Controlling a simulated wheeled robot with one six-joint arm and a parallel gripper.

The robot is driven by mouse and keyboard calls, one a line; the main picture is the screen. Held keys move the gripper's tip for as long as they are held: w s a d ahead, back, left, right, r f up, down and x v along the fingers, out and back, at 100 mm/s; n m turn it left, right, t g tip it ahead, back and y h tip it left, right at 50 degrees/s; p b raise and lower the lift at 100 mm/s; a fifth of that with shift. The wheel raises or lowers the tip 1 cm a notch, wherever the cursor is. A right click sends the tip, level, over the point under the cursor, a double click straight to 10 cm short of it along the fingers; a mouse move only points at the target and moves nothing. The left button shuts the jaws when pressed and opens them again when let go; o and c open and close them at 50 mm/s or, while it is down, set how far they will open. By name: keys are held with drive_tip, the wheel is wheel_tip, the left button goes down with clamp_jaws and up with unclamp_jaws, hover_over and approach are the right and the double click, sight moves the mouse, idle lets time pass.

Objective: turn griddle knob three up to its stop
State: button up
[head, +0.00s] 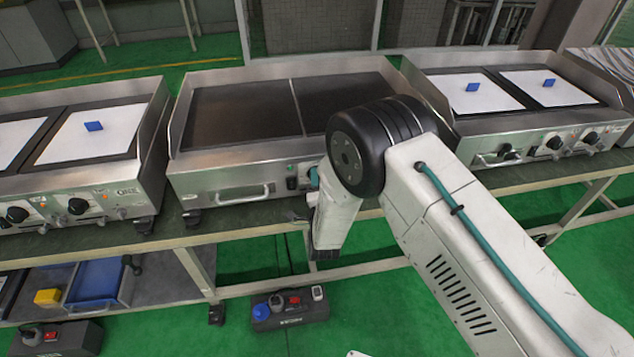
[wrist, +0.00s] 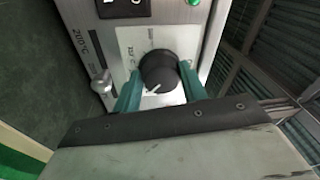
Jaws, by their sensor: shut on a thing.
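In the wrist view, a round black knob (wrist: 158,68) with a white pointer line sits on a pale label plate. The pointer points to the lower left of the picture. The teal fingers of my gripper (wrist: 160,74) are shut on the knob, one on each side. In the head view, the middle griddle (head: 240,152) has a dark two-part plate, and my arm covers the right part of its front panel. The knob is hidden there; only a bit of teal finger shows beside the arm.
In the wrist view, a silver peg (wrist: 101,83) stands left of the knob, and a black switch (wrist: 122,8) and green lamp (wrist: 193,2) lie above. Griddles with white sheets and blue blocks stand left (head: 95,133) and right (head: 505,92). A toolbox (head: 290,308) is on the floor.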

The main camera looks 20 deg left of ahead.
drive_tip(key=shift+d+r+m+g+h, duration=0.1)
drive_tip(key=shift+m+g+h, duration=0.15)
drive_tip(key=shift+m, duration=2.4)
drive_tip(key=shift+a+r+m+g+h, duration=0.1)
drive_tip(key=shift+r+m+g+h, duration=0.1)
drive_tip(key=shift+m, duration=2.4)
drive_tip(key=shift+d+r+m+g+h, duration=0.1)
drive_tip(key=shift+m+g+h, duration=0.15)
drive_tip(key=shift+m, duration=2.4)
drive_tip(key=o, duration=1)
